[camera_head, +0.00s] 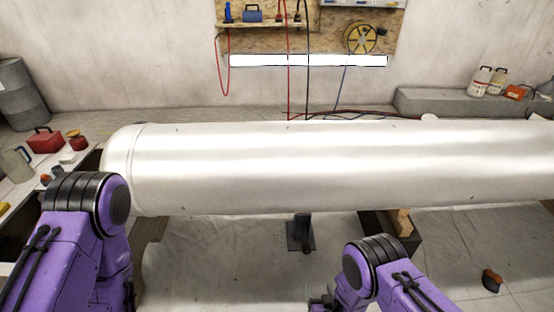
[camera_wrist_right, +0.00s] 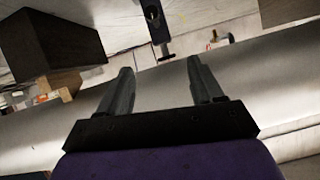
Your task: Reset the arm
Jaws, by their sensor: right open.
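My right arm, purple with a black joint, comes in at the lower right of the head view, with part of its gripper (camera_head: 322,303) at the bottom edge. In the right wrist view my right gripper (camera_wrist_right: 160,80) is open, its two grey fingers apart with nothing between them. My left arm stands at the lower left of the head view; its gripper is out of the picture. A long white cylinder (camera_head: 330,165) lies across the head view beyond both arms. It also fills the middle of the right wrist view (camera_wrist_right: 240,85) behind the fingers.
A dark metal stand (camera_head: 300,235) is under the cylinder, beside a wooden block support (camera_head: 400,222). A bench (camera_head: 20,190) at the left holds a red box (camera_head: 44,140) and containers. An orange-black object (camera_head: 491,280) lies on the sheeted floor at right. Bottles (camera_head: 480,82) stand on a back ledge.

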